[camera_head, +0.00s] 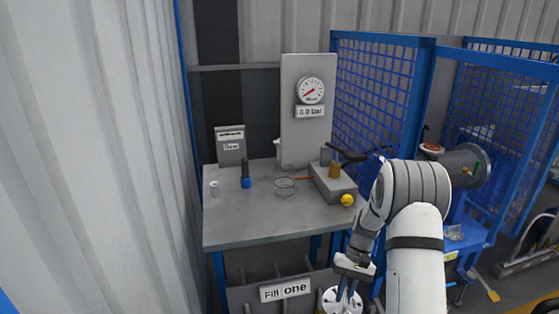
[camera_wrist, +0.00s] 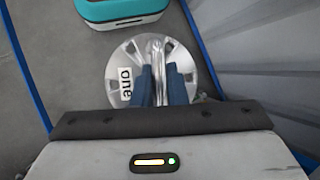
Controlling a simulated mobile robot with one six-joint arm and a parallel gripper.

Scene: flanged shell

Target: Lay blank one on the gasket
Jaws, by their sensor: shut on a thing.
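Blank one is a shiny round metal disc with a raised bar handle and a white label reading "one" (camera_wrist: 116,62); it also shows at the bottom of the head view (camera_head: 331,300). My gripper (camera_wrist: 160,70) has its blue fingers shut on the handle, with the disc just beyond the fingertips. I cannot tell whether that is the gasket.
The rack (camera_head: 270,292) sits below. Blue mesh panels (camera_head: 375,90) flank the shell.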

